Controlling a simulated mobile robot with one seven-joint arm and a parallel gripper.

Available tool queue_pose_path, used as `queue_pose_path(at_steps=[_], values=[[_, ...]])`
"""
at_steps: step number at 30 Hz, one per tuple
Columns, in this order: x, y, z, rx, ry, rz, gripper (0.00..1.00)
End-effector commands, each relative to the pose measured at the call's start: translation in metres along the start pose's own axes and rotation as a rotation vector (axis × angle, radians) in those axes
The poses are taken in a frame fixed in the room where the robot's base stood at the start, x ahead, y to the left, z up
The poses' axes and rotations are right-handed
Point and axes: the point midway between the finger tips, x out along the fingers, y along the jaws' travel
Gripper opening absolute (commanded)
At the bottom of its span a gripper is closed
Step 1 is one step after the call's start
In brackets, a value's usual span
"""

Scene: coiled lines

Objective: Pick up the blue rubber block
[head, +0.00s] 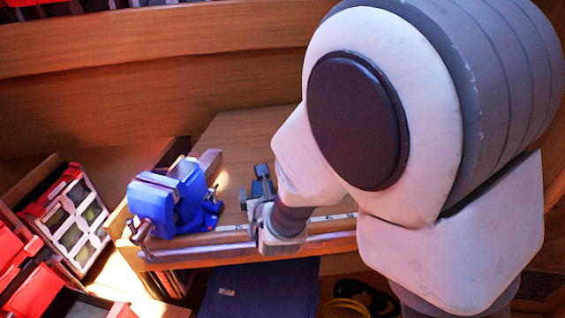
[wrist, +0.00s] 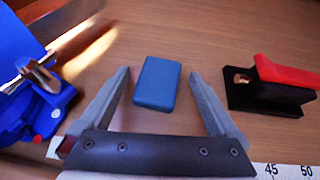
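The blue rubber block (wrist: 157,83) lies flat on the wooden bench top (wrist: 190,30) in the wrist view. My gripper (wrist: 165,85) is open, with one finger to the left of the block and one to the right. The block is between the fingertips in the picture, with a gap on each side; neither finger looks to touch it. In the head view my gripper (head: 262,188) is over the bench, partly hidden by my own arm, and I cannot make out the block there.
A blue vise (head: 168,200) stands left of my gripper; it also shows in the wrist view (wrist: 22,75). A black and red tool (wrist: 275,85) lies right of the block. A ruler strip (wrist: 285,172) runs along the front edge. Red bins (head: 22,255) are at far left.

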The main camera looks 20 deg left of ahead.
Motion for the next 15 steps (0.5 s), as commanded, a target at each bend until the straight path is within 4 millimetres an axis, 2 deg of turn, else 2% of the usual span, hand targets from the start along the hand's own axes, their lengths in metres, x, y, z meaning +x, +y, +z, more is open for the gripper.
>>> queue_pose_path(at_steps=[1, 2, 13, 15], values=[[-0.0001, 0.0, -0.0001, 0.0, 0.0, 0.0, 0.86], [-0.0002, 0.0001, 0.0, 0.0, 0.0, 0.0, 0.8], [-0.0003, 0.0, -0.0001, 0.0, 0.0, 0.0, 0.14], [-0.0003, 0.0, 0.0001, 0.0, 0.0, 0.0, 0.13]])
